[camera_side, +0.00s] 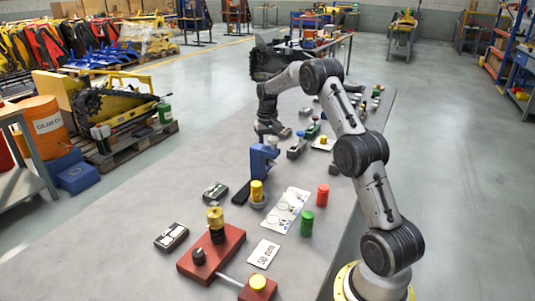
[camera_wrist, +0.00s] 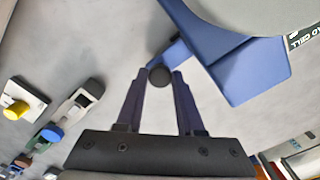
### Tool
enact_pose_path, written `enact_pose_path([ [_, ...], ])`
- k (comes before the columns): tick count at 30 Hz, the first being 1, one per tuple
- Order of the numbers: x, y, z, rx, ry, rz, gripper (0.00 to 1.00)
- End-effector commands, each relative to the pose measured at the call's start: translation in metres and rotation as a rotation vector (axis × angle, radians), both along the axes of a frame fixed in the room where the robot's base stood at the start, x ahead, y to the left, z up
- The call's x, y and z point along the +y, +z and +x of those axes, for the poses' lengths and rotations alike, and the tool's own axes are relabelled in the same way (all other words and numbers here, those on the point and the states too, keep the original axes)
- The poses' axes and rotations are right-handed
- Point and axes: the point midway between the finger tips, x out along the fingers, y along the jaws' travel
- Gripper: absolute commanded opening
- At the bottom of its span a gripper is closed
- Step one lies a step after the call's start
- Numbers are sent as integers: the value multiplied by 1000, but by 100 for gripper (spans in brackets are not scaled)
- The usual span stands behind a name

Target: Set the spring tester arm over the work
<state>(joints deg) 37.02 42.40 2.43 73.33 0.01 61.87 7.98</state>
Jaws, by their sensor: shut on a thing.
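The blue spring tester (camera_side: 262,163) stands near the middle of the bench in the side view. In the wrist view its blue body (camera_wrist: 255,75) fills the upper right, and a short blue arm (camera_wrist: 172,52) reaches from it to a dark round knob (camera_wrist: 159,75). My gripper (camera_wrist: 159,74) is shut on that knob, with one finger on each side. In the side view my gripper (camera_side: 271,138) is just above the tester, its fingertips small and unclear. A yellow cylinder (camera_side: 257,188) stands on a round grey base in front of the tester; it may be the work.
A black block (camera_side: 241,192) lies left of the yellow cylinder. A white plate with circles (camera_side: 287,210), a red cylinder (camera_side: 323,194) and a green cylinder (camera_side: 307,223) are to the right. A red fixture (camera_side: 212,253) is at the front. Several small devices stand behind the tester.

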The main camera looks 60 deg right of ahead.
Motion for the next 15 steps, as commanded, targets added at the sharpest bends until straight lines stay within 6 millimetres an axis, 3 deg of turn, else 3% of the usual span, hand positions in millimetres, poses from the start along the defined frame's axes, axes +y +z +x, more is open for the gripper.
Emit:
enact_pose_path([
  [5,18,2,1,-1,3,-1,0],
  [12,79,2,1,-1,5,0,0],
  [15,95,2,1,-2,3,-1,0],
])
